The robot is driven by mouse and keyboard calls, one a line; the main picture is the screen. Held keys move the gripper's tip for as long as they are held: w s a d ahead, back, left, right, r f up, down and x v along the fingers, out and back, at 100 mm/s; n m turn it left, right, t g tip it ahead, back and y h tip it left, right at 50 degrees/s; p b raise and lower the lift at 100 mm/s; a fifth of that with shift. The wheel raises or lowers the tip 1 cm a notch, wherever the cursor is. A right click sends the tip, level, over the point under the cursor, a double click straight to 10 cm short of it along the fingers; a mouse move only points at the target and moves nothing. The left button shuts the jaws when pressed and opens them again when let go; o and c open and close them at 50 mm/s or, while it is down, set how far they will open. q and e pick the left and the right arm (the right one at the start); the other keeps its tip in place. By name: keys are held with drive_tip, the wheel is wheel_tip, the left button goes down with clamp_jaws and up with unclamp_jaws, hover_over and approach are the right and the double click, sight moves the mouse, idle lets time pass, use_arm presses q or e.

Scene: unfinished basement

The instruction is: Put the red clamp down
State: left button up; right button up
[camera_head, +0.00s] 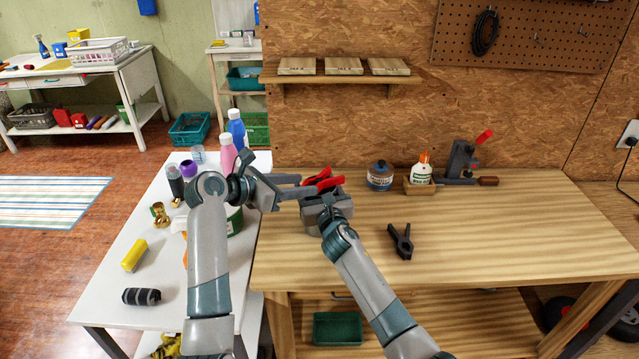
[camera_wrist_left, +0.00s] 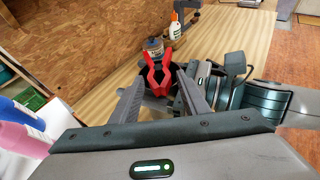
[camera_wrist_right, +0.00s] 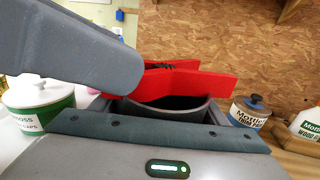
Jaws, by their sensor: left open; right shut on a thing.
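The red clamp (camera_head: 324,182) lies at the rim of a dark round container (camera_wrist_right: 178,103) near the left end of the wooden workbench. In the left wrist view the clamp (camera_wrist_left: 155,76) shows between my left gripper's fingers. My left gripper (camera_head: 300,187) reaches in from the left, open, its fingers on either side of the clamp; contact cannot be told. My right gripper (camera_head: 325,203) is shut on the dark container, whose rim shows between its fingers in the right wrist view. The container's inside and the clamp's lower part are mostly hidden.
A black clamp (camera_head: 401,241) lies on the workbench (camera_head: 500,225). A blue-lidded jar (camera_head: 380,176), a glue bottle (camera_head: 421,168) and a vise-like tool (camera_head: 462,160) stand behind. The white table (camera_head: 115,270) at left holds bottles and small items. The bench's right side is clear.

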sight(319, 180)
use_arm(q)
drive_tip(key=shift+w+d, duration=0.45)
drive_tip(key=shift+x, duration=2)
drive_tip(key=shift+r, duration=0.15)
drive_tip(key=c, duration=0.9)
drive_tip(key=shift+r, duration=0.1)
wheel_tip(319, 180, up, 10)
drive_tip(key=shift+f, duration=0.1)
